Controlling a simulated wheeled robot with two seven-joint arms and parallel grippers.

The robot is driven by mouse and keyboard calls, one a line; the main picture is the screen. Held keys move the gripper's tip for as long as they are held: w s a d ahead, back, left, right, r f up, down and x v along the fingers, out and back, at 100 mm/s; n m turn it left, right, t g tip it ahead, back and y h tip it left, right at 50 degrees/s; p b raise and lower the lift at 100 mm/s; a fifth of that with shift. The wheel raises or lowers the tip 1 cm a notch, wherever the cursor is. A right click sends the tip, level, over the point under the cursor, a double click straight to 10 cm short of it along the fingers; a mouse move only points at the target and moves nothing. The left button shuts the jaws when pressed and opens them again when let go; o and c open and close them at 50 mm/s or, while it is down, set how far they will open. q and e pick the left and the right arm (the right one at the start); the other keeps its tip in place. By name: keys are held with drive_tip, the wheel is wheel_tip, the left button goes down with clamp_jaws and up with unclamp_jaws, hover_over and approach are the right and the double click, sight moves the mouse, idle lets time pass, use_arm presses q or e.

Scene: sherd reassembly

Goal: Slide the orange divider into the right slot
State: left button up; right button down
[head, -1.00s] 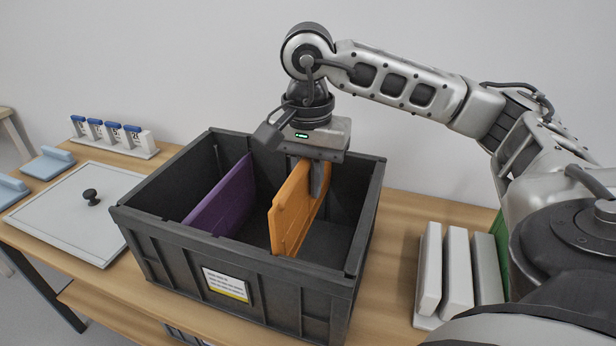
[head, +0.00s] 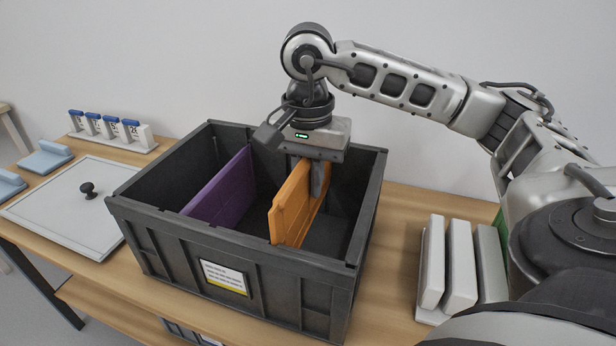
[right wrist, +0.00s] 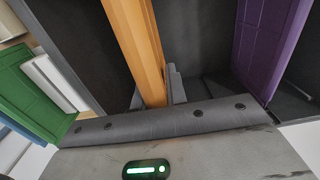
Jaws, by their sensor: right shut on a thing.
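The orange divider (head: 290,208) is upright inside the dark grey crate (head: 180,235), right of the purple divider (head: 224,188). My right gripper (head: 319,183) is shut on its upper edge, with the hand just above the crate opening. The orange divider's lower part is hidden behind the crate's front wall, so I cannot tell whether it sits in the right slot. In the right wrist view, the orange divider (right wrist: 138,45) runs between the fingers, and the purple divider (right wrist: 272,40) stands apart from it. My left gripper is not in view.
A grey lid (head: 70,212) with a black knob lies left of the crate. Blue-capped vials (head: 110,130) stand in a rack behind it. Several pale panels (head: 459,262) stand in a holder at the right. Bare table lies between crate and holder.

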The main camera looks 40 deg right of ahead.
sight(308, 227)
drive_tip(key=shift+f+b, duration=0.3)
drive_tip(key=shift+f, duration=0.15)
drive_tip(key=shift+f+b, duration=0.3)
drive_tip(key=shift+f, duration=0.05)
drive_tip(key=shift+f+b, duration=0.6)
drive_tip(key=shift+f, duration=0.05)
drive_tip(key=shift+f+b, duration=0.3)
drive_tip(key=shift+f, duration=0.05)
drive_tip(key=shift+f+b, duration=0.6)
drive_tip(key=shift+f, duration=0.05)
drive_tip(key=shift+f+b, duration=0.45)
drive_tip(key=shift+f, duration=0.05)
drive_tip(key=shift+f+b, duration=0.4)
drive_tip(key=shift+f, duration=0.05)
drive_tip(key=shift+f+b, duration=0.4)
drive_tip(key=shift+f, duration=0.4)
drive_tip(key=c, duration=1.3)
unclamp_jaws()
drive_tip(key=shift+c, duration=0.2)
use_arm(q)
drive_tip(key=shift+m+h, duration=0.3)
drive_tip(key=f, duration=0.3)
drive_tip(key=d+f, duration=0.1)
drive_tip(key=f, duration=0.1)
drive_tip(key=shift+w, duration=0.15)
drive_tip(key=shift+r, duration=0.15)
